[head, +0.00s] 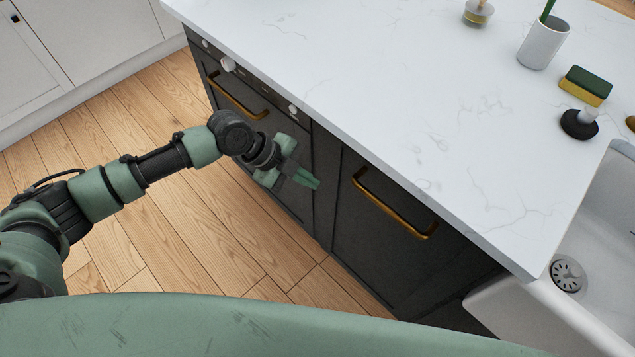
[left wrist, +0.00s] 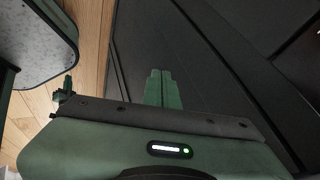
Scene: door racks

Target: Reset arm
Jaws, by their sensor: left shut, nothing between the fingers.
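My left gripper (head: 306,180) is in front of the dark cabinet fronts, below the counter edge. Its green fingers are together and hold nothing. The closed fingers also show in the left wrist view (left wrist: 163,88), with a dark cabinet panel (left wrist: 215,55) beyond them. In the head view the fingertips are near the gap between the oven-like front (head: 262,135) and the cabinet door with a brass handle (head: 395,208). I cannot tell whether they touch it. Both fronts look closed. My right gripper is not in view.
A white marble counter (head: 400,110) overhangs the cabinets. A white sink (head: 600,235) is at the right. The wooden floor (head: 170,225) at left is clear.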

